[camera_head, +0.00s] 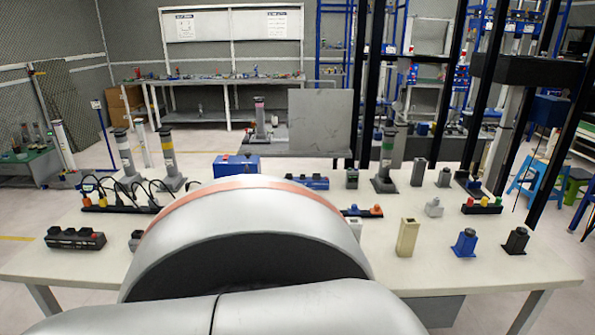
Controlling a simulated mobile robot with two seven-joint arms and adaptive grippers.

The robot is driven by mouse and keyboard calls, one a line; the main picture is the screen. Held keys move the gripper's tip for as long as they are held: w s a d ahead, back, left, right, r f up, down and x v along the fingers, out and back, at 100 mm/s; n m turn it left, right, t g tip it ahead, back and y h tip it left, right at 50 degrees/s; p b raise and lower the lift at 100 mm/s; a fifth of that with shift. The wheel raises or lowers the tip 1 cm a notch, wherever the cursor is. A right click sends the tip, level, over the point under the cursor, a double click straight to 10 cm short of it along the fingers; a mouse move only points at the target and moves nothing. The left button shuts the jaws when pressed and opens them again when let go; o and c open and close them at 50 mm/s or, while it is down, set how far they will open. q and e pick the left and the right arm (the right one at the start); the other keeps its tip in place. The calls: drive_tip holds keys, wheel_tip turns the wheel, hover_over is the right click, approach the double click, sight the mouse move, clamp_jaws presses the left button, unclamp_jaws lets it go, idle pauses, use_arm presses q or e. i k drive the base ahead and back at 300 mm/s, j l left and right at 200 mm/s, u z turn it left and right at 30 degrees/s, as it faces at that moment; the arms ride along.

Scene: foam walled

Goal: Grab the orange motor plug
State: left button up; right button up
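A small orange piece (376,210) sits on a dark low strip (360,213) just right of the middle of the white table. My own large grey arm link covers the strip's left part. At this size I cannot tell whether this orange piece is the motor plug. Another low strip (482,209) at the right carries small coloured pieces, including yellow, green and red ones. Neither of my grippers shows in the head view.
The white table (330,265) holds a beige block (407,237), a blue part (464,243), a black part (516,240) and a black box (75,238). A cabled strip (120,208) stands at the left. Tall posts and a grey panel (320,122) rise behind.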

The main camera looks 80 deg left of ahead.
sight(87, 202)
drive_tip(key=u, duration=3.9)
drive_tip(key=j+z, duration=0.1)
drive_tip(key=z, duration=0.25)
drive_tip(key=i+j+z, duration=0.1)
drive_tip(key=z, duration=0.25)
drive_tip(key=j+z, duration=0.15)
drive_tip(key=z, duration=0.2)
drive_tip(key=j+z, duration=0.5)
drive_tip(key=j, duration=0.45)
drive_tip(key=j+z, duration=0.15)
drive_tip(key=j, duration=0.8)
